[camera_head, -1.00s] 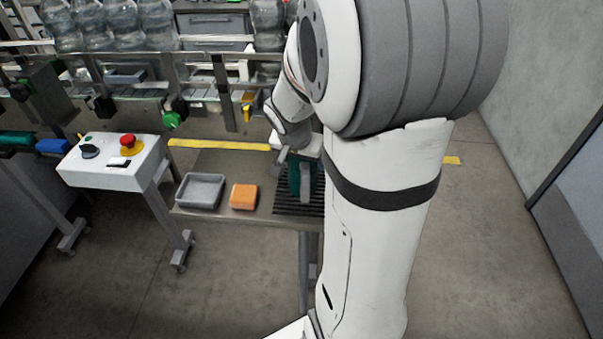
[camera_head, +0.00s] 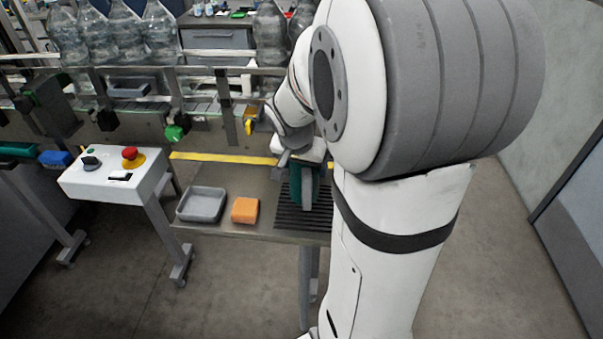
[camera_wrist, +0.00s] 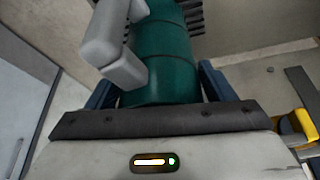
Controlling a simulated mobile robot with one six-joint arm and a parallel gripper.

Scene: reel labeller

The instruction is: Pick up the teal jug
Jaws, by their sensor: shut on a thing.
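The teal jug (camera_head: 296,184) is upright above or on the dark ribbed mat at the right of the small table, partly hidden behind my arm. In the wrist view the teal jug (camera_wrist: 165,60) fills the middle, with a grey handle on its left side. My gripper (camera_wrist: 158,92) is shut on the jug, with a dark blue finger on each side of its body. In the head view my gripper (camera_head: 302,158) is at the jug's top. I cannot tell whether the jug's base touches the mat.
The ribbed mat (camera_head: 287,217) lies on the table (camera_head: 240,178). An orange sponge-like block (camera_head: 245,210) and a grey tray (camera_head: 202,204) stand to its left. A control box (camera_head: 118,173) with a red button is further left. A conveyor with clear bottles (camera_head: 125,35) runs behind.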

